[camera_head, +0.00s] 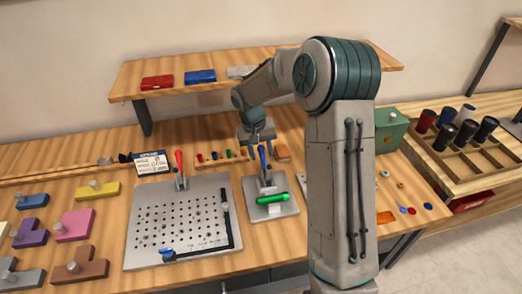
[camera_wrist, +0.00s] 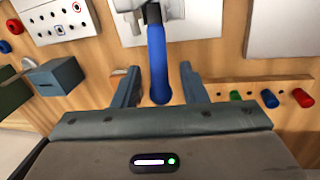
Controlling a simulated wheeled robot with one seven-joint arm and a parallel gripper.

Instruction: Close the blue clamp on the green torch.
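The green torch (camera_head: 272,199) lies across a white block on a small grey plate (camera_head: 285,211) at mid-table. Behind it stands the blue clamp, its blue handle (camera_head: 263,158) pointing up. My gripper (camera_head: 257,134) is above and behind the clamp, pointing down. In the wrist view the blue handle (camera_wrist: 157,60) lies between the two fingers of my gripper (camera_wrist: 160,90), with a gap on each side. The fingers are open and do not appear to touch the handle. The torch cannot be made out in the wrist view.
A perforated plate (camera_head: 150,255) with a red-handled clamp (camera_head: 180,163) stands to the left. A wooden rack (camera_head: 222,166) of small coloured pegs is behind. A shelf (camera_head: 220,60) runs above. A green box (camera_head: 388,128) stands at right. Coloured blocks (camera_head: 73,225) lie at far left.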

